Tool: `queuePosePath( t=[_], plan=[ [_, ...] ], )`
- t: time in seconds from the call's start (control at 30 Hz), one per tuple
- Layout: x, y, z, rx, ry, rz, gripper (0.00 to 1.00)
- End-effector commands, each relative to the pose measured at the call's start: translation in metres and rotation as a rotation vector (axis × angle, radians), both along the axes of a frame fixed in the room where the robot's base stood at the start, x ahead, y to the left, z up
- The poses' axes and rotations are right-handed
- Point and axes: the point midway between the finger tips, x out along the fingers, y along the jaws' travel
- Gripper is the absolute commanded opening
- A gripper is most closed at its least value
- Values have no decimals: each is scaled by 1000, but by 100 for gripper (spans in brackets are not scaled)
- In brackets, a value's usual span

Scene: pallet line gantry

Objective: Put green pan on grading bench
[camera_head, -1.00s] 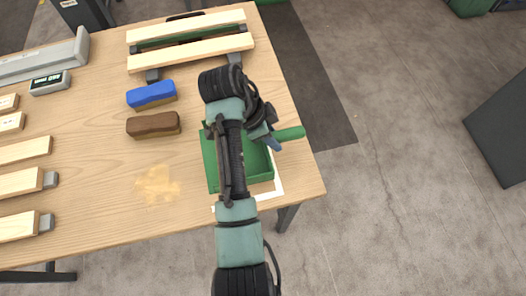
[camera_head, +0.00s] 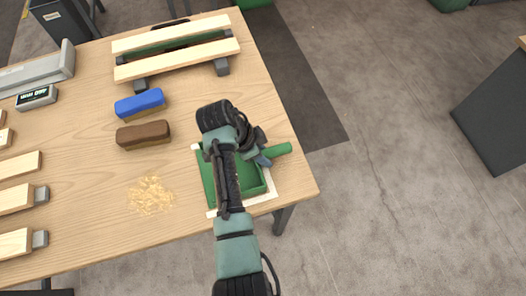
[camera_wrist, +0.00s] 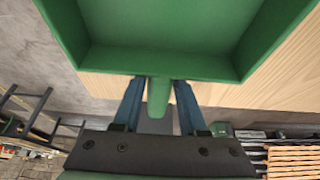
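The green pan (camera_head: 261,184) is a square, shallow tray with a stubby handle (camera_head: 278,150) pointing to the upper right. It is over the white-outlined square (camera_head: 240,208) at the near right corner of the wooden bench, on it or barely above; I cannot tell which. My arm hides its middle. My gripper (camera_head: 262,159) is at the handle side. In the wrist view, the two blue fingers of my gripper (camera_wrist: 159,88) stand on either side of the handle (camera_wrist: 158,98), their tips close against it. The pan's hollow (camera_wrist: 165,25) looks empty.
The wooden bench (camera_head: 90,190) holds a blue brush (camera_head: 140,104), a brown brush (camera_head: 143,134), a pile of shavings (camera_head: 150,195), a slatted wooden rack (camera_head: 175,47), a small display box (camera_head: 36,97) and wooden pieces at left. Open floor lies to the right.

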Motion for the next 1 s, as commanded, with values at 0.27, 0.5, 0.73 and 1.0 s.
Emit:
queuePosePath(
  t=[0.27,0.5,0.73,1.0],
  plan=[
    [0,0,0,0,1,0,65],
    [0,2,8,0,-1,0,65],
    [-4,18,47,0,-4,3,65],
    [-11,37,96,0,-3,2,65]
  ],
)
